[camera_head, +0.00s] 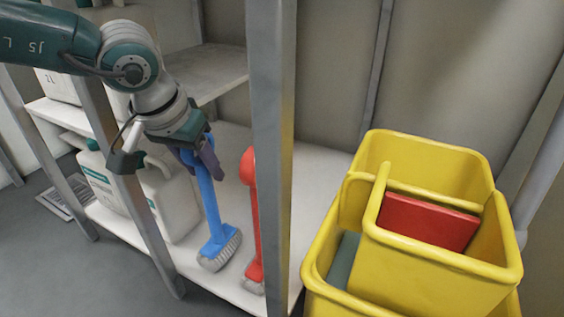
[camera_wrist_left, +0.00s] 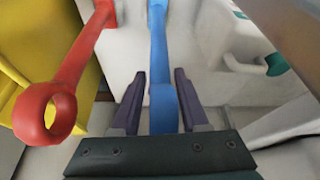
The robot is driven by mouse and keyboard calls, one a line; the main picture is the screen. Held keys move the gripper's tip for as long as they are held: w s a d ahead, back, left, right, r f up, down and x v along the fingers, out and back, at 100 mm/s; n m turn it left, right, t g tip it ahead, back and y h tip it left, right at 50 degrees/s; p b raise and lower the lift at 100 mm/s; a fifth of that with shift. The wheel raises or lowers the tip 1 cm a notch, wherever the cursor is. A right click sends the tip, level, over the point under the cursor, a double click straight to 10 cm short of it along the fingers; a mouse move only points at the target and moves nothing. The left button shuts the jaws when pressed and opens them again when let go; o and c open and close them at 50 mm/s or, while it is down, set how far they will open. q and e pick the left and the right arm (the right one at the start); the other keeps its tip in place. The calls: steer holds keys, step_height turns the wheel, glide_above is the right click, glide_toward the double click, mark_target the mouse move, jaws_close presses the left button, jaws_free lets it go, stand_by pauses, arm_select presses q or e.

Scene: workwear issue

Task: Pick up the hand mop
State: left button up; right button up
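A blue long-handled tool with a grey fringed head, which looks like the hand mop (camera_head: 209,205), stands nearly upright on the white lower shelf, its head down. My left gripper (camera_head: 199,153) is at the upper end of its handle. In the left wrist view the blue handle (camera_wrist_left: 160,50) runs between the two fingers of my left gripper (camera_wrist_left: 160,80). The fingers are apart, with gaps showing on both sides of the handle. The top end of the handle is partly hidden by the gripper in the head view. My right gripper is not in view.
A similar red tool (camera_head: 257,220) stands just right of the blue one, partly behind a grey metal post (camera_head: 272,130). White jugs (camera_head: 165,195) stand to the left on the shelf (camera_head: 305,165). A yellow bucket (camera_head: 435,270) is at the right.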

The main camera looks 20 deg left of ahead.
arm_select(q)
jaws_close()
stand_by(0.3)
